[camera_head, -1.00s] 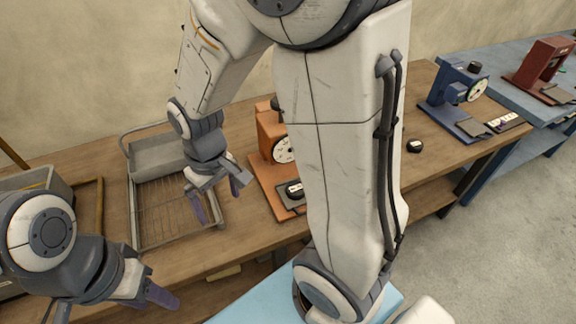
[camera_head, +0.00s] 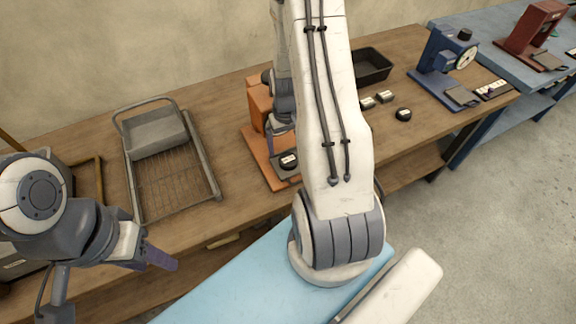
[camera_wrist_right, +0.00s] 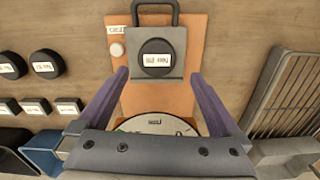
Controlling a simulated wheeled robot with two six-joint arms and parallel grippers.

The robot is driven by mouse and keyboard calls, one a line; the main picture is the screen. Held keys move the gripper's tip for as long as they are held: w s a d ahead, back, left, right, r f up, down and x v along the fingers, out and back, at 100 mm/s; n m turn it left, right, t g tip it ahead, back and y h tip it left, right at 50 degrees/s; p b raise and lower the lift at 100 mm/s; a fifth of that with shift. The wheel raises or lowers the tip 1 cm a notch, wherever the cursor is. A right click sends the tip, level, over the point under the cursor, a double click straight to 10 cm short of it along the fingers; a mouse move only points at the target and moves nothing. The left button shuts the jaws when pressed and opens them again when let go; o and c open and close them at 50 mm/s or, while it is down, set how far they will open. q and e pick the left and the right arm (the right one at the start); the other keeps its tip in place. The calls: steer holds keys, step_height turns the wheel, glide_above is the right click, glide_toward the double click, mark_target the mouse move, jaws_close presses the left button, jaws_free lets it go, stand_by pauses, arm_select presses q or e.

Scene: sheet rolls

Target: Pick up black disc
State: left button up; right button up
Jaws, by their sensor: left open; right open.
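A black disc (camera_head: 288,160) with a white label lies on the grey plate of an orange press-like machine (camera_head: 256,108). In the right wrist view the same disc (camera_wrist_right: 156,62) sits on the grey plate, ahead of and between the spread purple fingers of my right gripper (camera_wrist_right: 158,80). The right gripper is open and empty, over the machine; in the head view it is partly hidden behind my own arm. Another black disc (camera_head: 403,114) lies on the table to the right. My left gripper (camera_head: 152,258) is open and empty at the lower left.
A wire rack with a grey bin (camera_head: 155,132) stands left of the machine. Small blocks (camera_head: 384,96), a black tray (camera_head: 372,66) and a blue machine (camera_head: 437,60) stand to the right. Two discs (camera_wrist_right: 45,63) and several blocks (camera_wrist_right: 36,105) show left in the wrist view.

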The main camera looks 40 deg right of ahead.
mark_target(288, 159)
steer(key=f+b, duration=0.1)
steer(key=f, duration=0.1)
steer(key=f+b, duration=0.1)
steer(key=b, duration=0.1)
steer(key=f+b, duration=0.1)
steer(key=f, duration=0.1)
steer(key=shift+s+d+f+b, duration=0.15)
steer(key=shift+s+f+b, duration=0.15)
steer(key=shift+b, duration=0.05)
steer(key=shift+r, duration=0.1)
steer(key=c, duration=1.5)
steer(key=shift+r, duration=0.1)
